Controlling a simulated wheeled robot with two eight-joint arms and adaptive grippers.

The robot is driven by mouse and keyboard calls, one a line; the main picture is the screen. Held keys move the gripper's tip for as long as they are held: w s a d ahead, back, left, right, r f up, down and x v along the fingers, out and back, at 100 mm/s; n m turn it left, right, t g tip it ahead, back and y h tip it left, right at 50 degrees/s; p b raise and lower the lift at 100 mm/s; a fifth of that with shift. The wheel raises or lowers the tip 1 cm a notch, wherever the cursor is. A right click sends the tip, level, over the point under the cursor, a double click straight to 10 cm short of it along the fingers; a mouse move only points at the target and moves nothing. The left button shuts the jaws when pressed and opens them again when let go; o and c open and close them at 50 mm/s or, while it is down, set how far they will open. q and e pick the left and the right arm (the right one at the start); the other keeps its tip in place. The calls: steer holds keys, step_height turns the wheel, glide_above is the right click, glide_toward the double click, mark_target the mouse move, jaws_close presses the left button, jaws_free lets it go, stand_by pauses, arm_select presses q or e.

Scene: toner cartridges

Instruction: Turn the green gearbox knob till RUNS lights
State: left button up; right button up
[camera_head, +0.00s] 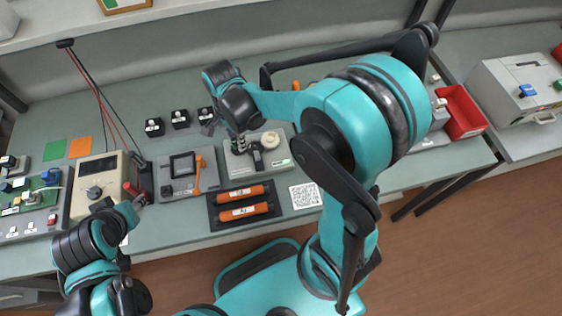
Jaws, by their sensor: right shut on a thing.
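The gearbox (280,161) is a pale grey unit near the middle of the bench, with a white round part and a dark part on top. My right gripper (240,144) reaches down onto its left end and is shut on a small knob there. The fingers hide the knob, so I cannot make out its green colour or its angle. A RUNS light cannot be made out at this size. My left gripper (137,197) is at the bench's front edge on the left, away from the gearbox. Its fingers are too small and dark to read.
A tray (213,212) with two orange cartridges and a QR card (305,195) lie in front of the gearbox. A red bin (462,112) is at right.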

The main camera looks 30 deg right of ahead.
steer(key=m, duration=1.3)
steer(key=shift+m, duration=0.4)
steer(key=o, duration=0.9)
